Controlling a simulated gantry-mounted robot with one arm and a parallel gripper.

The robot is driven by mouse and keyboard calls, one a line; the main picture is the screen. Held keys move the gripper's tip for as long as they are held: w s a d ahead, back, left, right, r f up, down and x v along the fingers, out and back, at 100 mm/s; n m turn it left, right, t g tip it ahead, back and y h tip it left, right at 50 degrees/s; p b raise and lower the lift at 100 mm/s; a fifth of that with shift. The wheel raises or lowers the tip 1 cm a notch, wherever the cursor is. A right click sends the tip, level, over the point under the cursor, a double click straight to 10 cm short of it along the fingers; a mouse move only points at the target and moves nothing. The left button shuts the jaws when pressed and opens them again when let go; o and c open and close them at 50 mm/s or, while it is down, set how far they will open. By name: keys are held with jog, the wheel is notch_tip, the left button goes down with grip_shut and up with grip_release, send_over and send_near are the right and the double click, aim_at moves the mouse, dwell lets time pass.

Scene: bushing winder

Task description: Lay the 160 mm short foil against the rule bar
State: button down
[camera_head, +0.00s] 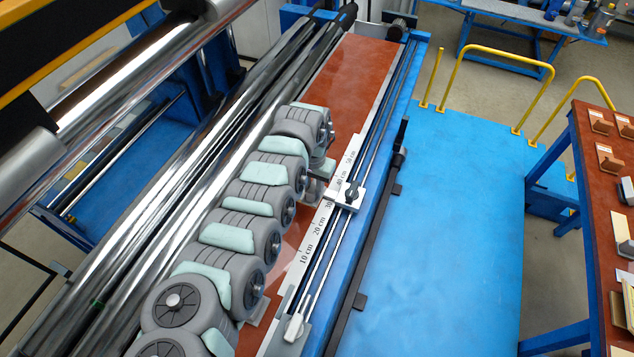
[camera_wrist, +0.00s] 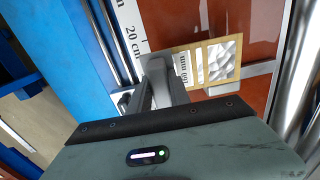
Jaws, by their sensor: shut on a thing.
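The short foil (camera_wrist: 222,60) is a crinkled silver sheet on a tan card with a printed "160 mm" label, seen in the wrist view. My gripper (camera_wrist: 160,68) is shut on the labelled end of this card, close to the rule bar (camera_wrist: 130,28). The card extends right from the fingers, over the red-brown bed. I cannot tell whether it touches the bed or the bar. In the head view the rule bar (camera_head: 309,249) runs along the bed's right side with centimetre marks. My arm hides most of the card there.
A sliding stop (camera_head: 345,194) sits on the rule bar's rails. A grey metal strip (camera_wrist: 245,77) lies beside the card. Shiny rollers (camera_head: 190,165) run along the bed's left. The far bed (camera_head: 350,75) is clear. A parts table (camera_head: 590,170) stands at right.

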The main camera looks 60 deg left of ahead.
jog(key=shift+s+a+f, duration=0.4)
jog(key=shift+s+a, duration=0.2)
jog(key=shift+s, duration=0.2)
jog(key=shift+d+r+p, duration=0.1)
jog(key=shift+r+p, duration=0.05)
jog(key=shift+p, duration=0.55)
jog(key=shift+f+b, duration=1.1)
jog(key=shift+f, duration=1.75)
jog(key=shift+f, duration=0.3)
jog(key=shift+w+a+b, duration=0.35)
jog(key=shift+a+b, duration=0.05)
jog(key=shift+b, duration=0.9)
jog(key=c, duration=1.1)
grip_release()
